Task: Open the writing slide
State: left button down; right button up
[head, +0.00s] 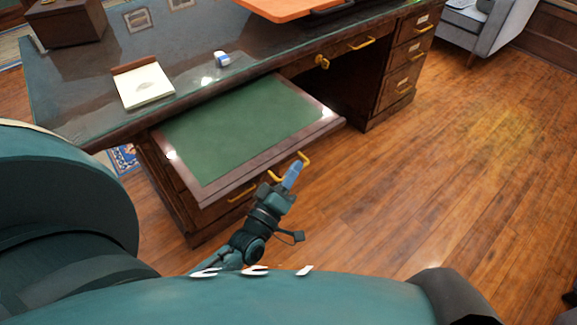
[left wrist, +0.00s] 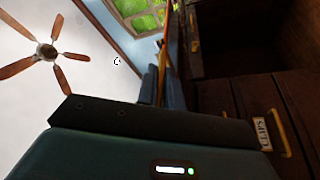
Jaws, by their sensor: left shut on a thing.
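The writing slide (head: 245,125), a dark wood board with a green top, sticks out from under the desktop toward me. Its brass handle (head: 304,160) is on the front edge, near the middle. My left gripper (head: 292,174), with light blue fingers, is at this handle and shut on it. The fingers hide part of the handle. My right gripper is not in view.
The wood desk (head: 75,100) has a dark glossy top bearing a notepad (head: 143,85), a small blue-and-white item (head: 222,58) and a wooden box (head: 66,20). A labelled drawer pull (left wrist: 279,133) shows in the left wrist view. The wooden floor (head: 440,190) at right is clear.

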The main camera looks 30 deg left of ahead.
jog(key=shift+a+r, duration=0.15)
pick_arm(q)
jog(key=c, duration=1.5)
grip_release()
jog(key=shift+c, duration=0.2)
jog(key=shift+s, duration=0.1)
